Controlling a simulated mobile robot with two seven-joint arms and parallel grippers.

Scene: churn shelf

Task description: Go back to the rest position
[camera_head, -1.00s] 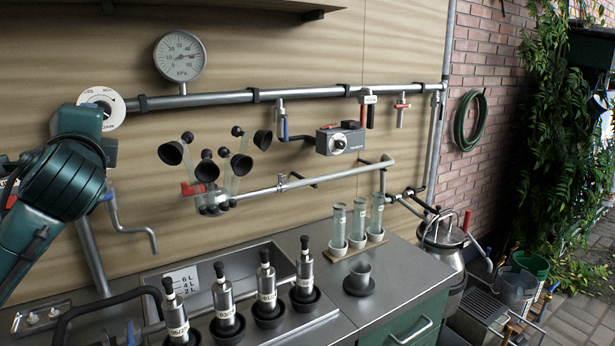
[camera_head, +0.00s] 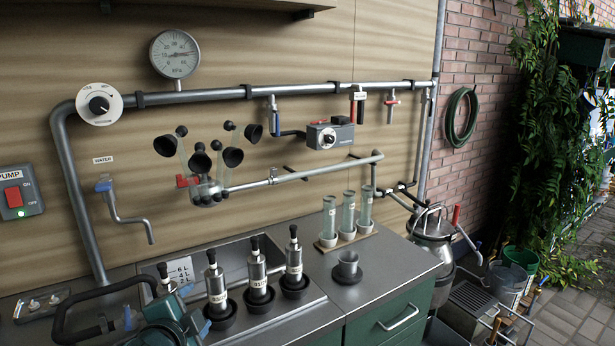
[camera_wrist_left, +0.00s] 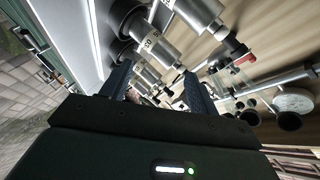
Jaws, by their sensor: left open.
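My left gripper (camera_head: 194,309) is low at the bottom left of the head view, in front of the row of steel teat cups. Its jaws are apart, and nothing shows held between them. In the left wrist view the two dark fingers (camera_wrist_left: 158,90) stand apart, with steel cups (camera_wrist_left: 190,12) and the counter edge beyond them. I cannot tell whether the gripper touches the nearest cup (camera_head: 164,281). My right gripper is in neither view.
The steel cups stand in black holders along the sink (camera_head: 205,262). The pump switch (camera_head: 14,192), tap (camera_head: 122,210) and vacuum pipe (camera_head: 215,95) are on the wall. The right counter top (camera_head: 395,262) has free room.

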